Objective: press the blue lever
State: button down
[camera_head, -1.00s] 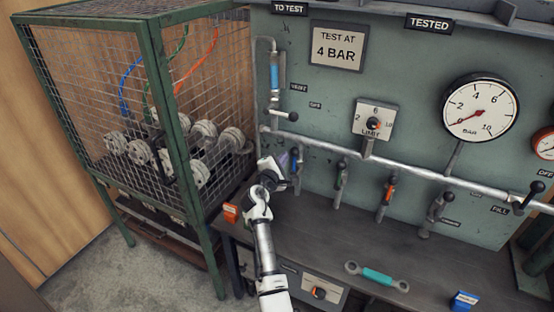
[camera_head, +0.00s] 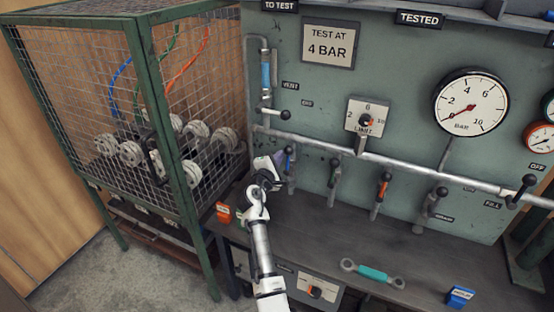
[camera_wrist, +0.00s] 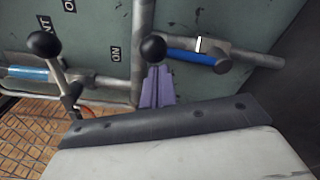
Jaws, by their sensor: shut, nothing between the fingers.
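The blue lever (camera_head: 289,157) sits on the green panel, leftmost in the row of levers below the long pipe. In the wrist view its blue sleeve (camera_wrist: 190,57) lies roughly level, with a black ball knob (camera_wrist: 152,49) at its left end. My gripper (camera_head: 279,157) is just left of the lever and partly hides it. In the wrist view the purple fingers of my gripper (camera_wrist: 157,72) are together and empty, with their tips just below the knob. I cannot tell whether they touch it.
A wire cage (camera_head: 130,110) stands at the left. Right of the blue lever are a grey lever (camera_head: 334,180) and an orange lever (camera_head: 381,192). Another black-knobbed lever (camera_wrist: 45,45) shows left in the wrist view. A teal-handled wrench (camera_head: 372,273) lies on the bench.

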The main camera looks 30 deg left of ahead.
aim_at(290, 155)
jog(key=d+m+b, duration=0.1)
jog(key=m+b, duration=0.1)
jog(key=d+m+b, duration=0.2)
jog(key=shift+w+f, duration=0.1)
jog(key=shift+f, duration=0.1)
jog(key=d+f+m+t+b, duration=0.1)
jog(key=d+f+m+b, duration=0.4)
jog(key=m+b, duration=0.7)
jog(key=shift+w+d+f+h+b, duration=0.2)
jog(key=shift+d+h+b, duration=0.1)
jog(key=shift+d+b, duration=0.75)
jog(key=shift+a+f, duration=0.1)
jog(key=shift+a, duration=0.1)
